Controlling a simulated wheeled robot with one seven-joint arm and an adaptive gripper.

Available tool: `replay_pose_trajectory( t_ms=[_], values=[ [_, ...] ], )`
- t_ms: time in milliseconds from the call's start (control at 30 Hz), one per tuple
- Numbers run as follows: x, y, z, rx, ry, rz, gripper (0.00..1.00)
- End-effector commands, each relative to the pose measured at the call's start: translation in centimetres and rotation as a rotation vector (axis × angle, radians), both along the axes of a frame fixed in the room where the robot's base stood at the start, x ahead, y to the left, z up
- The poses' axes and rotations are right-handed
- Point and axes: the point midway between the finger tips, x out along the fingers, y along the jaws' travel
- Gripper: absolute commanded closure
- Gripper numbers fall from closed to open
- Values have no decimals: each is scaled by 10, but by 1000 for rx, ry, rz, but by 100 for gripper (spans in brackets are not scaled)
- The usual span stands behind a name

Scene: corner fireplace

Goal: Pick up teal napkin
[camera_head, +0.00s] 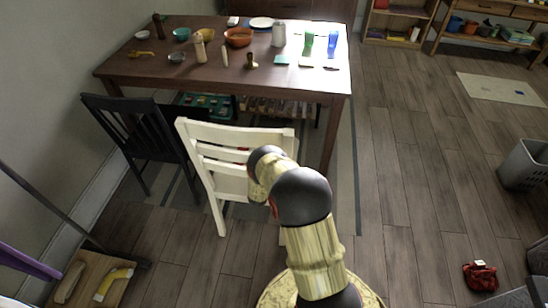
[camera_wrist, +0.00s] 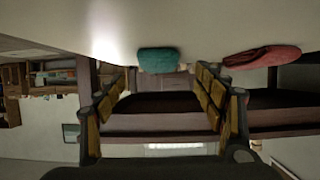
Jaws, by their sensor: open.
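A teal folded cloth (camera_wrist: 162,60), which looks like the napkin, lies against a pale surface in the wrist view, which appears turned over. My gripper (camera_wrist: 164,80) is open and empty, with one finger on each side of the cloth in the picture. The cloth is beyond the fingertips and apart from them. In the head view my arm hides my gripper and part of the white chair (camera_head: 213,160). A small flat teal square (camera_head: 282,59) lies on the table; I cannot tell whether it is the same cloth.
A red folded cloth (camera_wrist: 262,56) lies right of the teal one. The brown table (camera_head: 140,68) holds bowls, bottles and glasses behind the white chair. A dark chair (camera_head: 130,125) stands left. A grey basket (camera_head: 522,165) is far right. The floor between is mostly clear.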

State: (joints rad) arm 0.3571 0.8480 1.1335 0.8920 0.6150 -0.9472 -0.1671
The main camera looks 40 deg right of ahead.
Motion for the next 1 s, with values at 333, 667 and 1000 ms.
replay_pose_trajectory(
  t_ms=[333,667,1000],
  values=[
    [17,-24,-9,-5,-5,-4,30],
    [43,-56,-20,-4,-5,-3,30],
    [46,-58,-18,-4,-4,-1,35]
  ],
)
